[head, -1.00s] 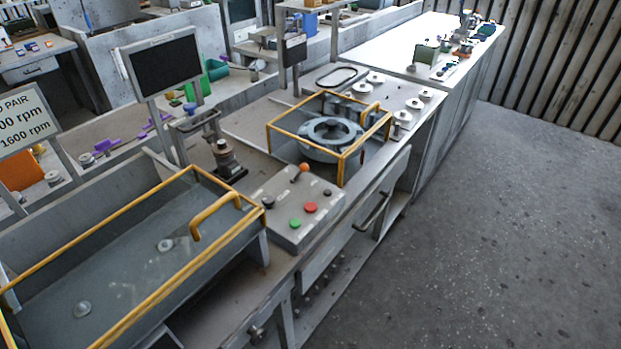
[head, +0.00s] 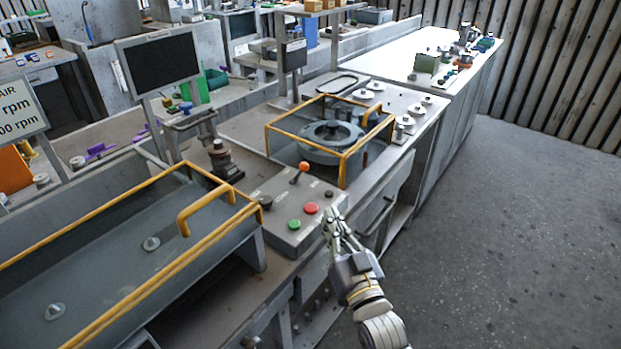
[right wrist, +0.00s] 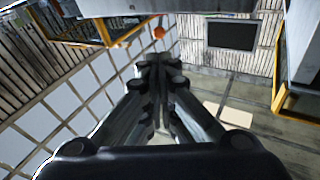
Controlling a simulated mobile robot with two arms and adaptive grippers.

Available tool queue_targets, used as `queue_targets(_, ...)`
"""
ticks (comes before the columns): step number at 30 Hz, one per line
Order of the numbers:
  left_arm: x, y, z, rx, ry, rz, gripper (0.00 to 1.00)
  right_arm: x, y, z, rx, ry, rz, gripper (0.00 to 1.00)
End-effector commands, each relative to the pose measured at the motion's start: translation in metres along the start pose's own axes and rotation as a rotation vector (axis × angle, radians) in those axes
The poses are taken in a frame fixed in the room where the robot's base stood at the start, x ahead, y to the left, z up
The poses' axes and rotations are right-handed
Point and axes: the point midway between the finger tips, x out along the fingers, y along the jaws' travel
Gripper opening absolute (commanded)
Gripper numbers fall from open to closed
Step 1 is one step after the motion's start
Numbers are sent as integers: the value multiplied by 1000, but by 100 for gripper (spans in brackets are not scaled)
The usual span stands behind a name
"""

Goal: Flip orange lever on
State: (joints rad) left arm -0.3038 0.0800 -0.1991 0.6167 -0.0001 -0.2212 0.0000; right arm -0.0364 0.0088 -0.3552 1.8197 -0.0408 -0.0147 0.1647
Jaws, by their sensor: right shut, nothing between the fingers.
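The orange lever (head: 303,167) stands on a grey control box (head: 283,204), its round orange knob at the top of a short tilted stalk. The box also has a green button (head: 294,224) and a red button (head: 311,208). My right gripper (head: 334,220) is shut and empty, beside the right front edge of the box, apart from the lever. In the right wrist view the fingers (right wrist: 158,65) are together, and the orange knob (right wrist: 159,33) shows just beyond the fingertips. My left gripper is not in view.
A yellow-framed guard (head: 330,140) surrounds a round blower housing behind the box. A yellow-railed tray (head: 110,270) with a handle lies to the left. A black monitor (head: 158,60) stands behind. The floor (head: 500,230) on the right is clear.

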Motion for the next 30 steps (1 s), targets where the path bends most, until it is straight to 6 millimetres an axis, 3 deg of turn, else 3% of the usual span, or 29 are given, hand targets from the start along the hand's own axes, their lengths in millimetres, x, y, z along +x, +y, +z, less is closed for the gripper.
queue_targets(8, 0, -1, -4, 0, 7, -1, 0, 1, 0, 1, -1, -2, 0, 0)
queue_targets(13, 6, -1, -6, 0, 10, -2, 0, 12, 1, 2, -1, -1, 1, 0)
queue_targets(30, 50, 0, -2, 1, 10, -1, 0, 107, 1, 5, -2, -1, 0, 0)
